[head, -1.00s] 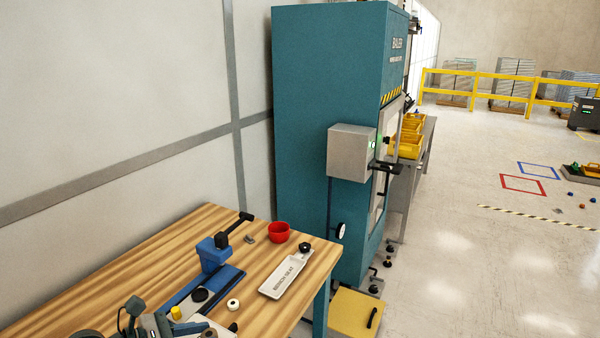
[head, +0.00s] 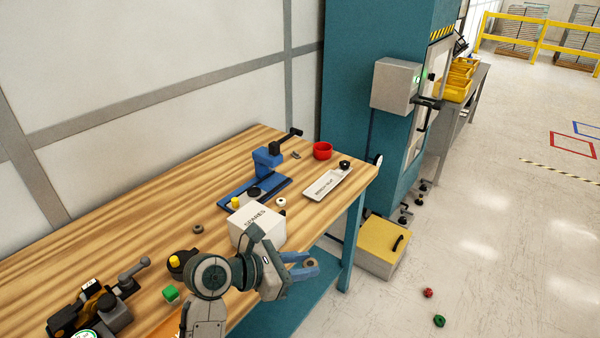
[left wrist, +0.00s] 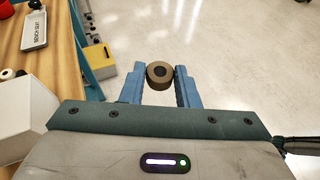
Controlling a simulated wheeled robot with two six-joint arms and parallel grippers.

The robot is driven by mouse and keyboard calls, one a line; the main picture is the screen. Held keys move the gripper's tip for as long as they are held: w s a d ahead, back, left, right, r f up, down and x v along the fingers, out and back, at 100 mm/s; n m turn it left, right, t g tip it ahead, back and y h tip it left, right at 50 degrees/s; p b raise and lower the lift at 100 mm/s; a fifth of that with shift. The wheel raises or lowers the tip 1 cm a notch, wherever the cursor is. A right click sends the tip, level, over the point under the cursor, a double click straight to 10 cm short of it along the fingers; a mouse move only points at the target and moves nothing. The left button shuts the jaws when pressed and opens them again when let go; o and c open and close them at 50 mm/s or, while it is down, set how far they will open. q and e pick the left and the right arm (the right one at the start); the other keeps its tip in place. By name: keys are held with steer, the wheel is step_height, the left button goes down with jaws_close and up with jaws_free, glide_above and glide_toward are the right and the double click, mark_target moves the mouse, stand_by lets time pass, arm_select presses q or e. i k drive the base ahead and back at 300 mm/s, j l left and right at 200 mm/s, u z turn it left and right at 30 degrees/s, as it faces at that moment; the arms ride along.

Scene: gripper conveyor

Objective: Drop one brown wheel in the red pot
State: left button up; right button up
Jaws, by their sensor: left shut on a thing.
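My left gripper (head: 308,266) is beyond the bench's front edge, over the floor, to the right of the white SPARES box. It is shut on a brown wheel (head: 310,263). The red pot (head: 322,151) stands upright near the far right corner of the wooden bench, well away from the gripper. Another small brown wheel (head: 198,229) lies on the bench left of the SPARES box. My right gripper does not show.
The white SPARES box (head: 262,227) stands at the bench's front edge. A yellow-topped box (head: 385,245) stands on the floor right of the bench.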

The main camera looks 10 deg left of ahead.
mark_target(319, 155)
steer(key=i+l+u, duration=0.2)
steer(key=i+l, duration=0.15)
steer(key=l, duration=0.3)
steer(key=i+l+u, duration=0.1)
steer(key=l, duration=0.25)
steer(key=i+l+u, duration=0.15)
steer(key=l, duration=0.2)
steer(key=i+l+u, duration=0.1)
steer(key=l, duration=0.25)
steer(key=i, duration=0.05)
